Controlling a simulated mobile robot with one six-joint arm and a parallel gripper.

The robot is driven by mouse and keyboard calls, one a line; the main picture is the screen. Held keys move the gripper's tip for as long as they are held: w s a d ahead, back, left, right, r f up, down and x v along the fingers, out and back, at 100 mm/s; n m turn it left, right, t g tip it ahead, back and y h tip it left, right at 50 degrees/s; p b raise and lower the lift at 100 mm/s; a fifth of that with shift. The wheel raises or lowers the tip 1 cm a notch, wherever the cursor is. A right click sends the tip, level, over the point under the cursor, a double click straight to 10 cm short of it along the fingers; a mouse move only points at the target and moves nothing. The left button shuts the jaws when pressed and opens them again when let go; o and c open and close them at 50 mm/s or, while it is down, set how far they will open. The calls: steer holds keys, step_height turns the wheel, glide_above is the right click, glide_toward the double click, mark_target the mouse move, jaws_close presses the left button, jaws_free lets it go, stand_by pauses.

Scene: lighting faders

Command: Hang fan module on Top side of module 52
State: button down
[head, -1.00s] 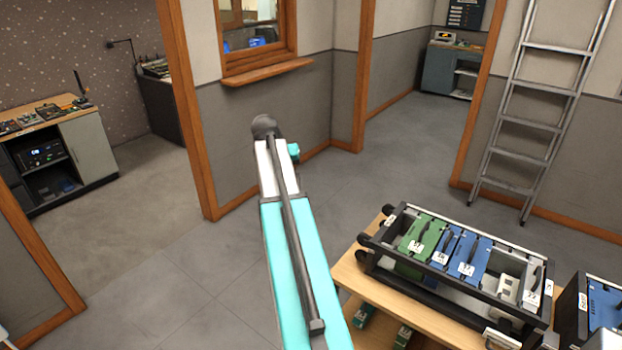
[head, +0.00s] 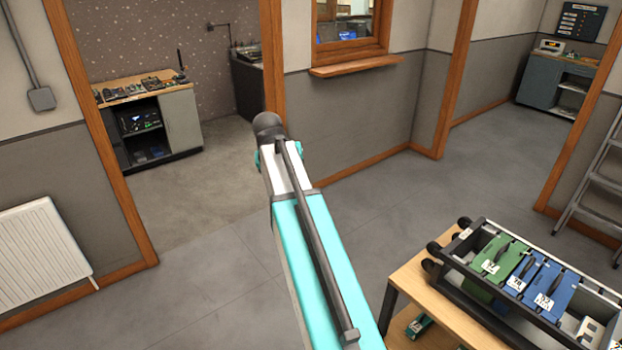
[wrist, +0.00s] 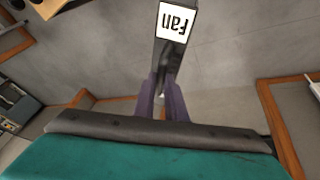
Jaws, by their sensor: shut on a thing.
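In the wrist view my gripper (wrist: 162,98) is shut on the fan module (wrist: 176,50), a dark narrow piece with a white label reading "Fan", upside down in the picture. The purple fingers grip its near end, and it is held clear over the floor. In the head view my arm hides the gripper and the fan module. A rack (head: 447,262) at the lower right holds a green module (head: 503,257) and two blue modules (head: 548,290) with white number labels. The numbers are too small to read surely, so I cannot tell which is module 52.
The rack stands on a wooden table (head: 405,275). A ladder (head: 600,185) leans at the right wall. Open grey floor (head: 200,290) lies to the left and beyond the table. A doorway at the left leads to a workbench (head: 180,130). A radiator (head: 40,250) is on the left wall.

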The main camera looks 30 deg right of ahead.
steer(key=a+n+t+y+b, duration=0.1)
steer(key=a+n, duration=0.4)
steer(key=a, duration=2.1)
steer(key=shift+s+r+t+y+b, duration=0.15)
steer(key=shift+r+t+y+b, duration=0.15)
steer(key=shift+r, duration=0.15)
steer(key=shift+a, duration=0.1)
steer(key=shift+s, duration=0.2)
